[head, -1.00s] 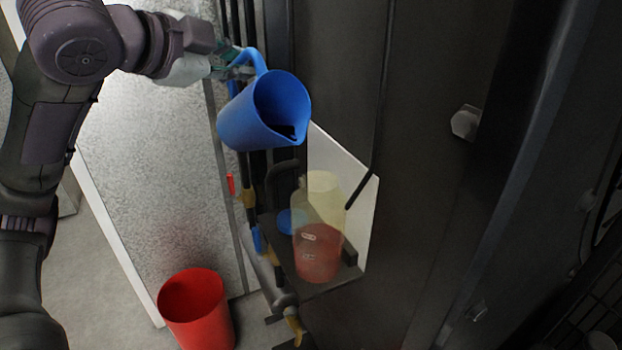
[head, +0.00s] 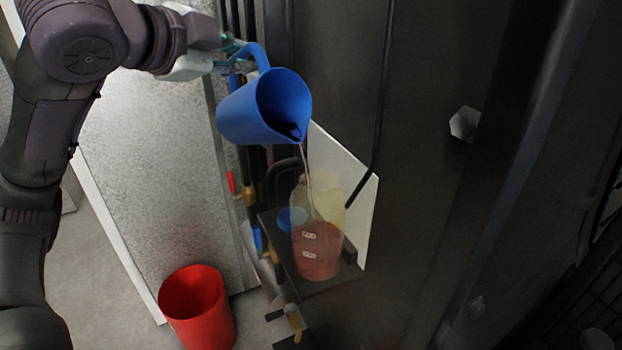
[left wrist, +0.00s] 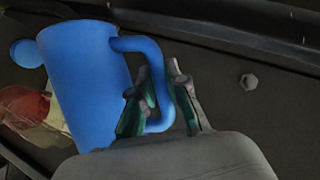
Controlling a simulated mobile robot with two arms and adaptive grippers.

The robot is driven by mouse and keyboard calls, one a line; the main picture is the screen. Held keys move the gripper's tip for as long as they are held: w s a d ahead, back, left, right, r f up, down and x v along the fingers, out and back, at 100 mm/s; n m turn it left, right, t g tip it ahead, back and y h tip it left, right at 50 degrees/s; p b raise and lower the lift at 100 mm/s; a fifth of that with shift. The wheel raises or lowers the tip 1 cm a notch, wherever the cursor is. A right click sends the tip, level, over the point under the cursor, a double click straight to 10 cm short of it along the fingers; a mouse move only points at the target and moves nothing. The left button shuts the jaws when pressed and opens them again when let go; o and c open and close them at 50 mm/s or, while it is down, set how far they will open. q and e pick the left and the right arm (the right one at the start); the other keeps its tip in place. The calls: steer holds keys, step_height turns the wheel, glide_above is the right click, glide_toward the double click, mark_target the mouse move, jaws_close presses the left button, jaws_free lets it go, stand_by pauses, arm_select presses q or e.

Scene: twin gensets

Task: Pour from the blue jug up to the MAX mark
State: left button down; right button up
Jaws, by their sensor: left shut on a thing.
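The blue jug (head: 248,112) is tilted to the right in the head view, and a thin stream runs from its spout. My left gripper (head: 236,60) is shut on the jug's handle. The jug and its handle also show in the left wrist view (left wrist: 85,85), with the gripper's fingers (left wrist: 155,105) at the handle. The stream falls into a clear bottle (head: 317,240) below the spout, which holds reddish liquid. Two small pale labels (head: 309,235) are on its side; their text is too small to read. My right gripper is not in view.
The bottle stands on a dark shelf (head: 290,272) beside a white panel (head: 362,225). A red bucket (head: 197,310) stands on the floor at lower left. Pipes with valves run left of the shelf. A dark wall fills the right.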

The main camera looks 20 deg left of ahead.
arm_select(q)
steer(key=shift+s+d+r+m+t+y+p, duration=0.15)
steer(key=shift+d+r+m+t+y+p, duration=0.25)
steer(key=shift+r, duration=0.2)
stand_by(1.5)
steer(key=shift+d+r+m, duration=0.1)
steer(key=shift+r+m, duration=0.2)
steer(key=shift+r, duration=0.1)
stand_by(1.0)
steer(key=shift+s+d+r+p, duration=0.25)
steer(key=shift+d+p, duration=0.25)
steer(key=shift+p, duration=0.35)
stand_by(0.3)
steer(key=shift+a+r+m, duration=0.1)
steer(key=shift+m, duration=0.2)
steer(key=shift+s+d+r+t+y+p, duration=0.1)
steer(key=shift+d+r+t+y+p, duration=0.3)
steer(key=shift+p, duration=0.55)
steer(key=shift+d+m+p, duration=0.1)
steer(key=shift+m+p, duration=0.3)
stand_by(0.5)
